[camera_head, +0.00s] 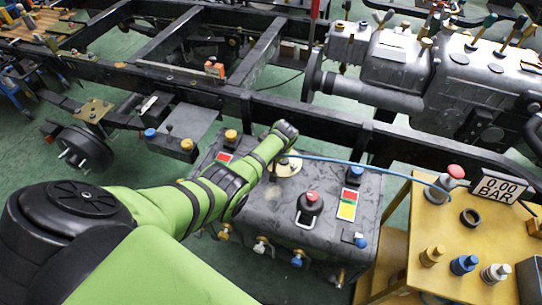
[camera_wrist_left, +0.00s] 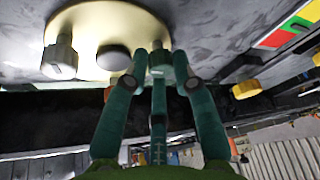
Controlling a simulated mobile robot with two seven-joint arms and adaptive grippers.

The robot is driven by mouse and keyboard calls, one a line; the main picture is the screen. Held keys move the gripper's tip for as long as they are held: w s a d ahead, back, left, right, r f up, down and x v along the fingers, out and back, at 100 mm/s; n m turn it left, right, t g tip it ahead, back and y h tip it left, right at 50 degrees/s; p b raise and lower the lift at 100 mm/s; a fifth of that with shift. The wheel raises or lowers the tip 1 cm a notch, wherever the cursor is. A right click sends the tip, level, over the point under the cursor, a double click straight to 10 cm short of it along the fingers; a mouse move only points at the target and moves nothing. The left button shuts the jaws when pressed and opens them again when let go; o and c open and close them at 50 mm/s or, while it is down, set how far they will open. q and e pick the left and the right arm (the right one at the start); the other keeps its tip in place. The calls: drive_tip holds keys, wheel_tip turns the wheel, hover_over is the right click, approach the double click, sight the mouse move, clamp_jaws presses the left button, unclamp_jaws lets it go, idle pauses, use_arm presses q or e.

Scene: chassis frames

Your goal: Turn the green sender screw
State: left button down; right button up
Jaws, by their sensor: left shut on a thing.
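In the left wrist view, the round cream sender plate (camera_wrist_left: 112,20) sits on the dark grey tank top, with a pale screw (camera_wrist_left: 60,60) and a dark round knob (camera_wrist_left: 114,57). At the plate's right edge, a greenish screw (camera_wrist_left: 160,60) stands between my left fingertips. My left gripper (camera_wrist_left: 161,72) is shut on this screw, one finger on each side. In the head view, the plate (camera_head: 289,168) shows on the tank (camera_head: 265,205) just below my left wrist. The gripper's fingers and the screw are hidden there. My right gripper is not in view.
A black cap with a red top (camera_head: 309,205) and coloured labels (camera_head: 347,205) are on the tank. A dark chassis rail (camera_head: 330,123) passes behind it.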

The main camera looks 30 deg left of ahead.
use_arm(q)
drive_tip(key=shift+s+a+f+n+g, duration=0.15)
drive_tip(key=shift+n+g, duration=0.15)
drive_tip(key=shift+n, duration=0.2)
drive_tip(key=shift+b, duration=0.3)
drive_tip(key=c, duration=1.1)
unclamp_jaws()
drive_tip(key=shift+o, duration=0.2)
drive_tip(key=shift+d+r, duration=0.3)
drive_tip(key=shift+r, duration=0.25)
drive_tip(key=v, duration=1.1)
